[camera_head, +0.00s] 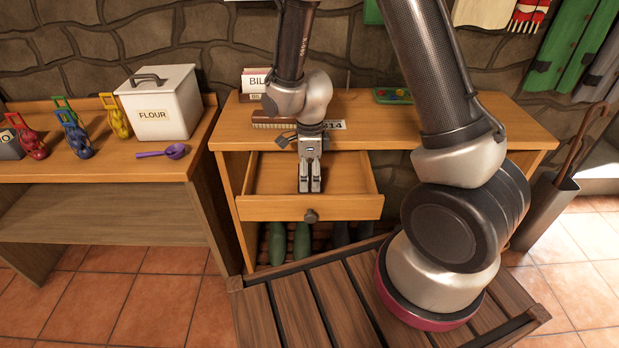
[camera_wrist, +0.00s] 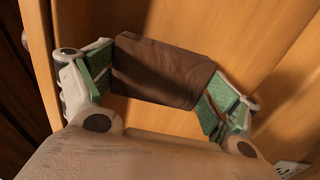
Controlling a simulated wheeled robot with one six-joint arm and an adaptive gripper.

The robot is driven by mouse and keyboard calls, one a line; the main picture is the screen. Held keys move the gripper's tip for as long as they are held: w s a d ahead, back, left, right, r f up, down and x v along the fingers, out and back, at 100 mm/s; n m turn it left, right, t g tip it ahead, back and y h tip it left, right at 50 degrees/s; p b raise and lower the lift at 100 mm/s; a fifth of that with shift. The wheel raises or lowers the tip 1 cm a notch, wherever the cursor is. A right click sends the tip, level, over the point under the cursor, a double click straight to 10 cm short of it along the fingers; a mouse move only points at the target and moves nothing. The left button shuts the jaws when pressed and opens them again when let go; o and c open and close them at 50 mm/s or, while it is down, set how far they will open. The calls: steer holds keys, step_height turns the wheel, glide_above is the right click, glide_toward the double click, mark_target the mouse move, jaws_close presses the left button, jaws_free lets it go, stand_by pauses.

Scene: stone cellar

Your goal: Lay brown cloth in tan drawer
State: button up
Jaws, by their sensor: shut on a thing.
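The brown cloth (camera_wrist: 165,70) is a folded dark brown piece. It sits between the green finger pads of my gripper (camera_wrist: 155,88) in the wrist view, and the gripper is shut on it. The tan drawer (camera_head: 270,208) is pulled open under the desk top in the head view, with a dark round knob on its front. My gripper (camera_head: 310,188) points down over the open drawer, near its middle. The cloth cannot be made out in the head view. Whether it touches the drawer floor cannot be told.
The desk top (camera_head: 440,130) overhangs the back of the drawer and carries a card holder, a brush and a green tray (camera_head: 393,95). A side table at left holds a flour tin (camera_head: 160,103). A slatted wooden surface (camera_head: 295,305) lies in front.

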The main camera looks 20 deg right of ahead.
mark_target(310, 174)
steer(key=shift+f, duration=1)
steer(key=shift+f, duration=0.15)
steer(key=o, duration=0.8)
step_height(310, 174, up, 12)
steer(key=r, duration=0.1)
steer(key=s+d+r+n+t, duration=0.1)
steer(key=s+d+r+n, duration=0.2)
steer(key=d+r+n, duration=0.3)
steer(key=s+d+r+n+t, duration=0.1)
steer(key=s+d+r+n, duration=0.25)
steer(key=r, duration=0.45)
steer(key=s+d+r+n, duration=0.1)
steer(key=s+r+n, duration=0.1)
steer(key=s+n, duration=0.2)
steer(key=s+d+r+n+t, duration=0.1)
steer(key=s+d+r+n, duration=0.1)
steer(key=s+n, duration=0.2)
steer(key=s+d+r+n+t, duration=0.1)
steer(key=s+d+n, duration=0.1)
steer(key=s+n, duration=0.2)
steer(key=shift+s+d+r, duration=0.15)
steer(key=shift+d+r, duration=0.1)
steer(key=shift+r, duration=0.15)
